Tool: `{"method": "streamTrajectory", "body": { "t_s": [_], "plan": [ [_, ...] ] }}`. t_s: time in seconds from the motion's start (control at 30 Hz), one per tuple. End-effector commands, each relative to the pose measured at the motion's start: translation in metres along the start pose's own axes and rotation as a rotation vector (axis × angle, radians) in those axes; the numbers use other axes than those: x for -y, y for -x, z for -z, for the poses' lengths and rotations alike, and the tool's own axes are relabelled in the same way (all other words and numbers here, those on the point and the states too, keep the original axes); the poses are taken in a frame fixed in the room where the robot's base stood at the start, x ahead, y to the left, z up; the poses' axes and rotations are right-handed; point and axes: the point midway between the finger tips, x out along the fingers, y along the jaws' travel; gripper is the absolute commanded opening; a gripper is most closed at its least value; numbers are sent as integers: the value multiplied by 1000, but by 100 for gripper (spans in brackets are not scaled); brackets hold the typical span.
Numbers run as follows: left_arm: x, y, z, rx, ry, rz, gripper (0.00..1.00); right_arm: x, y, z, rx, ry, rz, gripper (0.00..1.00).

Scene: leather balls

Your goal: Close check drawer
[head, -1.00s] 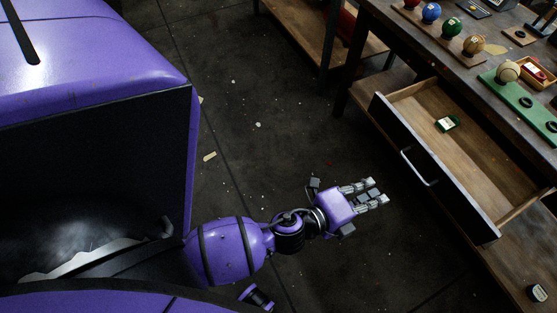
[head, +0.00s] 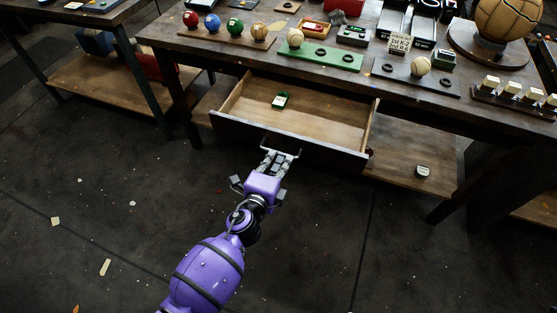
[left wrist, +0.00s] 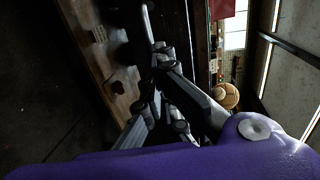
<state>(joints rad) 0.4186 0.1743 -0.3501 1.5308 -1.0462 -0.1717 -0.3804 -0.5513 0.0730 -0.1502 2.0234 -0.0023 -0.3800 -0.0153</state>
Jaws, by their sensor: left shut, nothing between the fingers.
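The check drawer (head: 318,121) is pulled open from under the workbench in the head view, with its dark front panel (head: 240,131) toward me. A small green-and-white item (head: 281,99) lies on its wooden floor. My left gripper (head: 278,158) is shut and empty, with its fingertips at the drawer's metal handle (head: 291,153). I cannot tell whether they touch it. In the left wrist view the gripper's fingers (left wrist: 162,72) reach toward the handle bar (left wrist: 146,22). My right gripper is not in view.
The workbench top (head: 185,41) carries several coloured balls, a green board (head: 325,57) and a large ball on a stand (head: 510,18). The floor before the drawer is clear apart from scraps.

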Motion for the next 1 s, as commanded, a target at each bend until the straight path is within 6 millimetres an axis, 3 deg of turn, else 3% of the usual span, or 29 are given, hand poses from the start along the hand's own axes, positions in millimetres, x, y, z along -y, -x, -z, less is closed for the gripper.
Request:
{"method": "streamTrajectory", "body": {
  "t_s": [0.57,0.77,1.0],
  "plan": [
    [2,-10,0,0,-1,0,0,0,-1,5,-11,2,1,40],
    [8,-41,1,0,-1,2,0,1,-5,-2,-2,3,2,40],
    [18,-101,2,-1,0,1,0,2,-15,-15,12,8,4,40]
  ]
}}
